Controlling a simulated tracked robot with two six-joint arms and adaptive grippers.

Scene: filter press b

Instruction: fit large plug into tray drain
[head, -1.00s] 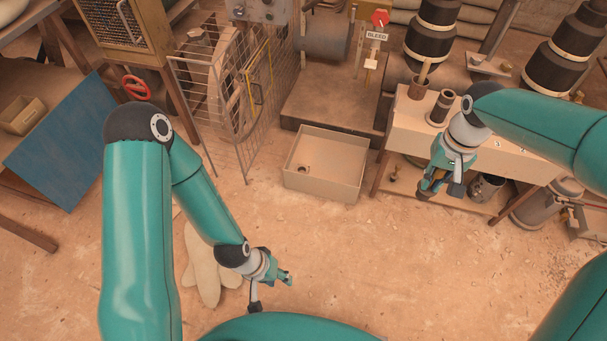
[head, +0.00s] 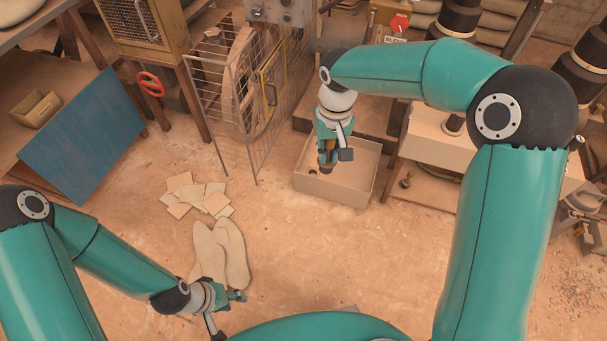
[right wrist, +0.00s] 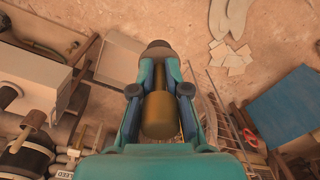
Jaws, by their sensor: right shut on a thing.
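My right gripper (head: 328,154) is shut on the large plug (right wrist: 160,112), a brass-coloured cylinder with a dark end (right wrist: 157,51). It holds the plug over the beige tray (head: 359,194), with the dark end pointing down in the head view. The tray stands on the floor, and its drain (head: 312,171) shows as a small dark hole just left of the plug. The plug appears above the tray floor; the height is hard to tell. In the right wrist view the gripper hides the drain. My left gripper (head: 227,311) is open and empty, low at the front.
A wire cage gate (head: 237,120) stands left of the tray. A bench (head: 433,141) with a lower shelf is close on the right; a small dark-based object (head: 405,183) lies on that shelf. Pale sheets (head: 198,193) and insole-shaped pieces (head: 234,250) lie on the floor.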

